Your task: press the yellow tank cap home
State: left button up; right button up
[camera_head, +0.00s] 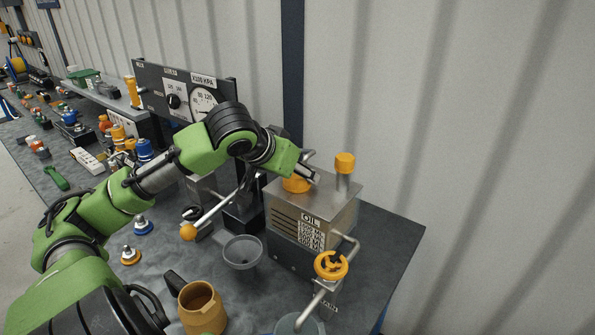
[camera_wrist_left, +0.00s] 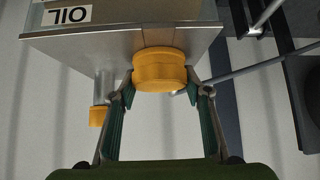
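The oil tank (camera_head: 285,222) is a grey metal box with an OIL label at the back right of the bench. The yellow tank cap (camera_head: 294,185) is on its top, partly hidden by my gripper. In the left wrist view the cap (camera_wrist_left: 160,72) sits between my fingertips, against or very near the tank top (camera_wrist_left: 105,47). Any gap under it cannot be made out. My left gripper (camera_head: 307,173) has a finger on either side of the cap, and the tips appear to touch its sides. My right gripper is not in view.
A post with another yellow cap (camera_head: 345,162) stands on the tank beside my gripper. A yellow valve wheel (camera_head: 331,265) on a pipe is in front. A funnel (camera_head: 243,252), a yellow jug (camera_head: 202,306) and a yellow-knobbed lever (camera_head: 189,232) are nearby. A gauge panel (camera_head: 185,93) stands behind.

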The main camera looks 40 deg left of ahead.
pick_arm(q)
jog(key=o, duration=0.4)
jog(key=shift+f, duration=0.15)
jog(key=v, duration=1.2)
jog(key=shift+f, duration=0.1)
